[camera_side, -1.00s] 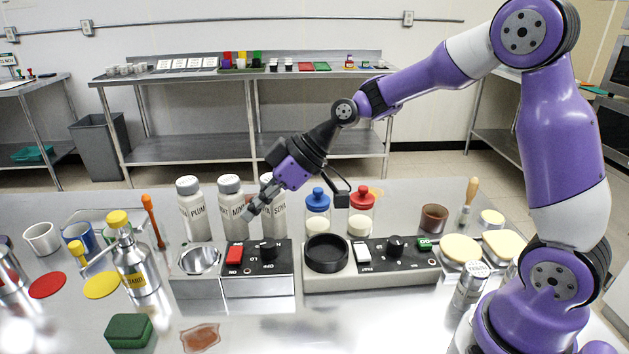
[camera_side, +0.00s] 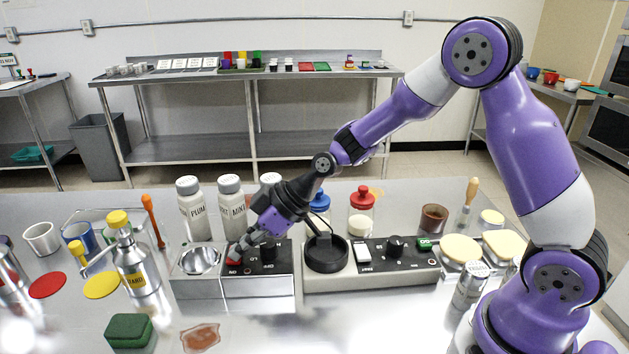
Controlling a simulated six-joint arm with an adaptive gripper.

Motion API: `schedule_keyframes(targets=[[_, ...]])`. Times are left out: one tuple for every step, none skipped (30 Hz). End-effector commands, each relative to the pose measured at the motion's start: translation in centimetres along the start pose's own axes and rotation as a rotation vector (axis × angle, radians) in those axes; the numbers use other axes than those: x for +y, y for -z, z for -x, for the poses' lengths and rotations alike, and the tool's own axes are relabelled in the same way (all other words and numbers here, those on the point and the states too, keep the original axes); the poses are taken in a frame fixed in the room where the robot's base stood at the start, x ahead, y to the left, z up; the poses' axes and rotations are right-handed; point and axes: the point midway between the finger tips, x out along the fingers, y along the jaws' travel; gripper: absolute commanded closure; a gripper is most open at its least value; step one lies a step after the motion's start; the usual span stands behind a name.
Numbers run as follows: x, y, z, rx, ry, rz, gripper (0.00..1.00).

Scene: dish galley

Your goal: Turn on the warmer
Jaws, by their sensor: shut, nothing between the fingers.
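A unit with a round metal well (camera_side: 200,260) has a black control panel (camera_side: 262,287) with a red switch (camera_side: 233,262) and a black knob (camera_side: 267,251). My gripper (camera_side: 236,252) is shut and empty, pointing down and left, with its fingertips at the red switch. They partly cover the switch; I cannot tell whether they touch it or which way it is set. A second unit to the right has a round black plate (camera_side: 326,252), a white switch (camera_side: 362,250) and a black knob (camera_side: 396,246). No label shows which unit is the warmer.
White shaker bottles (camera_side: 194,209) stand behind the left unit. Jars with blue and red lids (camera_side: 361,210) stand behind the right one. A yellow-capped bottle (camera_side: 137,263) stands to the left. A green block (camera_side: 130,330) lies in front. The front middle counter is mostly clear.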

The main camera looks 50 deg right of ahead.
Motion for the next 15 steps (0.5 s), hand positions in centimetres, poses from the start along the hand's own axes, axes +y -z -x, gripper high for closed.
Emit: schedule_keyframes(targets=[[-0.28,-0.23,-0.21,-0.003,-0.020,0.024,1.00],[-0.15,-0.18,-0.17,-0.001,-0.019,0.020,1.00],[-0.11,-0.21,-0.16,-0.002,-0.018,0.019,1.00],[-0.10,-0.22,-0.16,-0.002,-0.018,0.018,1.00],[-0.10,-0.23,-0.16,-0.003,-0.018,0.018,1.00],[-0.10,-0.23,-0.16,-0.003,-0.018,0.018,1.00],[-0.09,-0.24,-0.16,-0.003,-0.018,0.017,1.00],[-0.07,-0.24,-0.15,-0.003,-0.018,0.017,1.00],[-0.02,-0.24,-0.15,-0.003,-0.018,0.017,1.00],[0.05,-0.23,-0.13,-0.004,-0.018,0.017,1.00],[0.13,-0.21,-0.12,-0.003,-0.018,0.016,1.00],[0.28,-0.17,-0.09,-0.003,-0.019,0.016,1.00],[0.40,-0.13,-0.06,-0.003,-0.019,0.016,1.00],[0.54,-0.08,-0.03,-0.002,-0.020,0.016,1.00],[0.71,-0.04,0.00,-0.002,-0.019,0.016,1.00]])
